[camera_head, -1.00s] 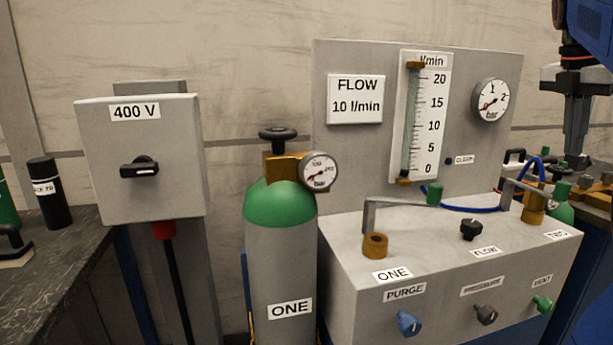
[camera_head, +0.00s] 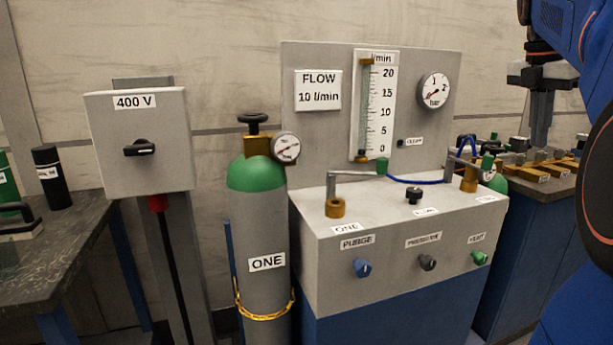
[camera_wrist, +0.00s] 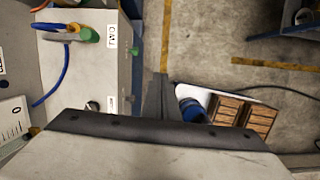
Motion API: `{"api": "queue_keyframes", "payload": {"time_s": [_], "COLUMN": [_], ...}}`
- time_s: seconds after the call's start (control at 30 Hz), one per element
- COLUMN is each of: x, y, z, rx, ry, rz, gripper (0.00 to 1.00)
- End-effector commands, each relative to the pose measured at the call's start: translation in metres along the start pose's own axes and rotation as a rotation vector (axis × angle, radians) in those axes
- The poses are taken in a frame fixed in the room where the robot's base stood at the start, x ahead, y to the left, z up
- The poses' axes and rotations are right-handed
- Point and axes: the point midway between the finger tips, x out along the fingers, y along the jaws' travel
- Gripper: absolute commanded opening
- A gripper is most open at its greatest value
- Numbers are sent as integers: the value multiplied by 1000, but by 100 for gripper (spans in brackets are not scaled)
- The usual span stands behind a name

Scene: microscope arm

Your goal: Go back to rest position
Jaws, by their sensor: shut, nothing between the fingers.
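My gripper (camera_head: 541,138) hangs pointing down at the upper right of the head view, in front of the wall. Its fingers are together with nothing between them. It is apart from the grey gas panel (camera_head: 400,250) and to the right of its upright board. In the wrist view the gripper body (camera_wrist: 160,140) fills the lower part, and the dark fingers (camera_wrist: 158,100) show above it, over the floor beside the panel's edge. My blue arm runs down the right side of the head view.
A gas cylinder (camera_head: 258,220) labelled ONE stands left of the panel. A 400 V switch box (camera_head: 140,170) is further left, beside a dark bench (camera_head: 60,240). A right-hand bench (camera_head: 545,200) carries small parts.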

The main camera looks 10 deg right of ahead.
Motion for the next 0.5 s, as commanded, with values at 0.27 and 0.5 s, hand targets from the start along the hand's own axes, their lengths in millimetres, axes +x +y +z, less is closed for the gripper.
{"api": "queue_keyframes", "payload": {"time_s": [0.27,0.5], "x": [10,25], "y": [4,6], "z": [-27,-63], "rx": [93,228], "ry": [1,8], "rz": [28,67], "gripper": [0,0]}}
